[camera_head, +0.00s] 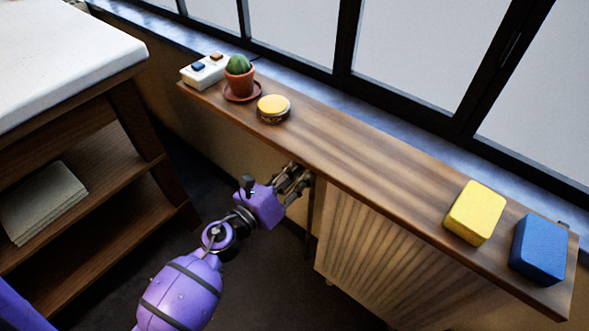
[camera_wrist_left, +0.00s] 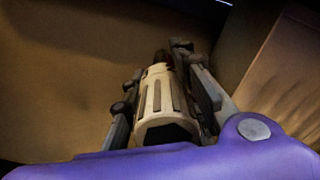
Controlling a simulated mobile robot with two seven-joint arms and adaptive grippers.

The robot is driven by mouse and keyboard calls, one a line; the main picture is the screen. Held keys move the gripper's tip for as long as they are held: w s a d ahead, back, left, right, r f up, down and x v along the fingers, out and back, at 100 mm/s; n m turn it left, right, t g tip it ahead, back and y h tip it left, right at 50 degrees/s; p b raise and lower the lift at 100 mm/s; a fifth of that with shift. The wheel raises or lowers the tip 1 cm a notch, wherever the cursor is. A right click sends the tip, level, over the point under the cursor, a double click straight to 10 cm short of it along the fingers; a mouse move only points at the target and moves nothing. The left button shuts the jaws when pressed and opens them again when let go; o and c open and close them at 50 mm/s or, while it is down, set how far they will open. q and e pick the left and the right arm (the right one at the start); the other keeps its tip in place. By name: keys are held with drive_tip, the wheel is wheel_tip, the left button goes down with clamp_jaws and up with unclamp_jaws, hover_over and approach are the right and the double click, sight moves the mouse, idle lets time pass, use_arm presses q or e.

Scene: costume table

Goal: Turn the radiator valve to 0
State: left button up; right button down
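The radiator valve (camera_wrist_left: 161,100) is a cream ridged knob with a dark end, seen in the left wrist view between my left gripper's fingers. My left gripper (camera_wrist_left: 166,82) has one finger along each side of the knob, close against it, and looks shut on it. In the head view my left gripper (camera_head: 294,180) is just below the shelf's front edge, at the left end of the radiator (camera_head: 385,262). The valve is mostly hidden there by the fingers and shelf. No number on the knob is readable. My right gripper is not in view.
The wooden shelf (camera_head: 370,165) overhangs the radiator. It holds a white box with buttons (camera_head: 204,70), a potted cactus (camera_head: 239,78), a round yellow-topped tin (camera_head: 273,108), a yellow block (camera_head: 475,212) and a blue block (camera_head: 538,248). A white-topped table (camera_head: 65,50) stands left.

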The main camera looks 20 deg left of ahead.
use_arm(q)
drive_tip(key=shift+a, duration=0.2)
clamp_jaws()
drive_tip(key=shift+f, duration=0.1)
